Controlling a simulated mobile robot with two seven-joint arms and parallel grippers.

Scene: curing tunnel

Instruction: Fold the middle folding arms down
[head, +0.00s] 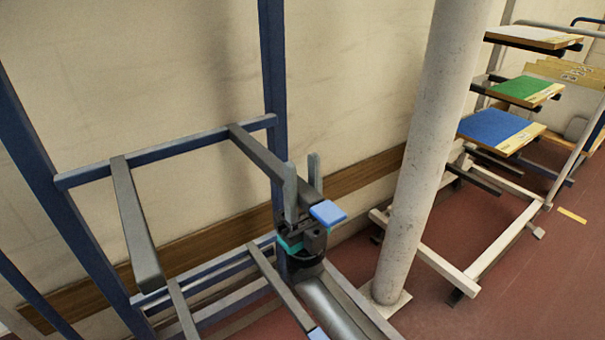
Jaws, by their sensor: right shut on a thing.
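A dark blue upright rack stands at left, with a blue crossbar (165,152) at middle height. Two grey folding arms stick out from this crossbar towards me: the left one (137,228) and the right one (262,156), which ends in a light blue tip (328,212). My right gripper (302,172) comes from below with its fingers pointing up, one on each side of the right folding arm near its tip. It is shut on that arm. No gripper is at the left folding arm. My left gripper is not in view.
Lower grey arms (279,288) stick out beneath, one with a blue tip (317,334). A round concrete column (425,150) stands just right of the rack. Beyond it a pale rack holds blue (494,127), green and white panels. Red floor (535,285) is clear at right.

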